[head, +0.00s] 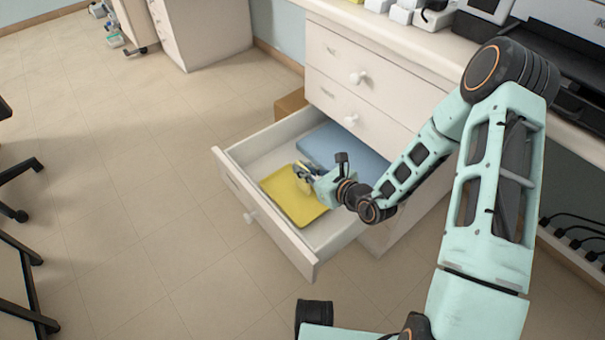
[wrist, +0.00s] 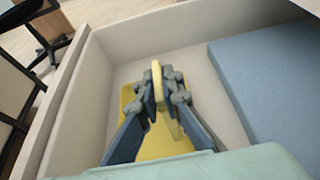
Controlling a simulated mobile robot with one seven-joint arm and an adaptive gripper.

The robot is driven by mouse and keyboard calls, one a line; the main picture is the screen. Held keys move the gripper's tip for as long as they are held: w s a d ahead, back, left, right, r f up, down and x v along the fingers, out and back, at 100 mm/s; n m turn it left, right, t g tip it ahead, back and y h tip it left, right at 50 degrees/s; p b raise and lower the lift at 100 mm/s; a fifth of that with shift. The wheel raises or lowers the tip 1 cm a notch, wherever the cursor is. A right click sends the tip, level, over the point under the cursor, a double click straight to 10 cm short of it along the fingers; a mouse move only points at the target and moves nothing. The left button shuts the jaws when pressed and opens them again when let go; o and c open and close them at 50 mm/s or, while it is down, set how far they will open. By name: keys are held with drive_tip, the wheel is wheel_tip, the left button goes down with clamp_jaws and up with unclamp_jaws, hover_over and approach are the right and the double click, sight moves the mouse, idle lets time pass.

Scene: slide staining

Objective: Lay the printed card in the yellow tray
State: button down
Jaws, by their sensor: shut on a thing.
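The yellow tray (head: 296,207) lies flat in an open white drawer, and it also shows in the wrist view (wrist: 158,146), partly behind my fingers. My gripper (head: 308,178) is over the tray's far part. In the wrist view my gripper (wrist: 161,92) is shut on a thin, pale yellow piece (wrist: 156,74), seen nearly edge-on between the fingertips. I take it to be the printed card; no print can be read. I cannot tell whether its lower edge touches the tray. Much of the card is hidden by the fingers.
A flat blue item (head: 348,150) lies in the drawer beside the tray, to the right in the wrist view (wrist: 275,85). The open drawer's walls (head: 267,226) surround both. Closed drawers (head: 375,95) and a worktop (head: 420,45) stand above.

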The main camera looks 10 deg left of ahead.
drive_tip(key=shift+f, duration=0.35)
drive_tip(key=shift+f, duration=0.2)
drive_tip(key=c, duration=2.1)
unclamp_jaws()
drive_tip(key=shift+s+d+r, duration=0.15)
drive_tip(key=shift+d+r, duration=0.1)
drive_tip(key=shift+r, duration=0.15)
drive_tip(key=p+v, duration=0.3)
drive_tip(key=v, duration=0.8)
drive_tip(key=shift+s, duration=0.15)
drive_tip(key=shift+d, duration=0.15)
